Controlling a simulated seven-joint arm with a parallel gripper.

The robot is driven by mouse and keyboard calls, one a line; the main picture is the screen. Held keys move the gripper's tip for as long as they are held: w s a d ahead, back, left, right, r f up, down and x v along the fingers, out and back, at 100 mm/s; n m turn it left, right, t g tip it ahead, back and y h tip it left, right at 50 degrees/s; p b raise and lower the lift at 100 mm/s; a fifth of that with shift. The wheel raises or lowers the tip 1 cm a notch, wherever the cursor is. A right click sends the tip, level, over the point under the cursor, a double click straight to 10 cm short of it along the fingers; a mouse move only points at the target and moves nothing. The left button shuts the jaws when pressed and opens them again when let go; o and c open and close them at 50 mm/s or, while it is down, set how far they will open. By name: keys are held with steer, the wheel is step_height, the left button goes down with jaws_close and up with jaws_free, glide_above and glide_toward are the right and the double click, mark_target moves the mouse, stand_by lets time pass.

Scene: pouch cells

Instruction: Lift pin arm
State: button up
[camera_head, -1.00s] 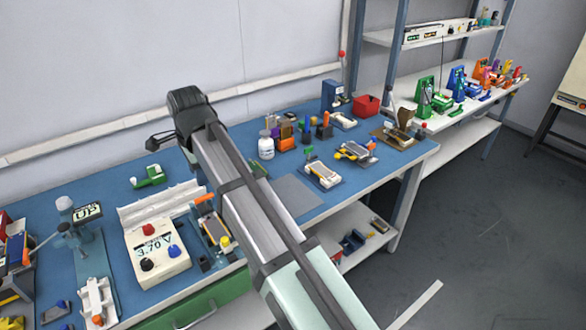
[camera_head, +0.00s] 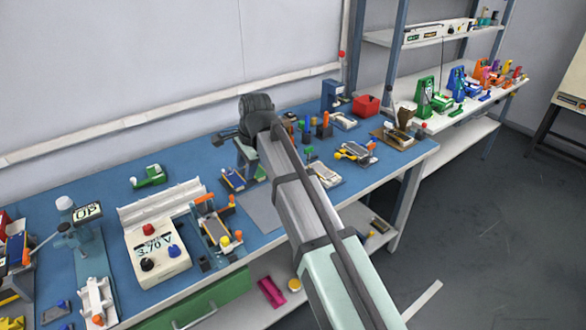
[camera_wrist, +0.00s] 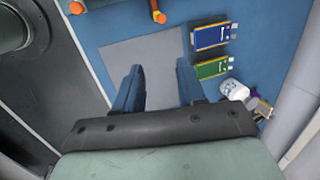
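The fixture (camera_head: 213,228) with orange, red and yellow ends stands right of the white meter on the blue bench. I cannot tell which of its parts is the pin arm. Two orange-tipped parts (camera_wrist: 158,16) show at the top edge of the wrist view, perhaps this fixture's; the rest is cut off. My gripper (camera_wrist: 159,82) has its two blue fingers apart with nothing between them, above the grey mat (camera_wrist: 150,60). In the head view my own arm mostly hides the fingers, to the right of the fixture.
A white meter (camera_head: 158,252) is left of the fixture. A blue cell (camera_wrist: 210,37) and a green cell (camera_wrist: 213,70) lie right of the mat, near a white bottle (camera_wrist: 233,89). A green tool (camera_head: 149,176) lies behind. Bare blue bench (camera_head: 110,195) is at the back left.

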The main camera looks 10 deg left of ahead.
steer(key=w+d+f+y, duration=0.1)
steer(key=w+d+f, duration=0.4)
steer(key=d, duration=0.7)
steer(key=w, duration=0.2)
steer(key=shift+w+f+t, duration=0.2)
steer(key=shift+w+t, duration=0.1)
steer(key=shift+w, duration=0.1)
steer(key=shift+o, duration=0.2)
steer(key=g, duration=0.4)
glide_toward(201, 201)
steer(key=x, duration=0.7)
steer(key=w+x, duration=0.1)
steer(key=x, duration=0.3)
steer(key=shift+a+f, duration=0.15)
steer(key=shift+f, duration=0.2)
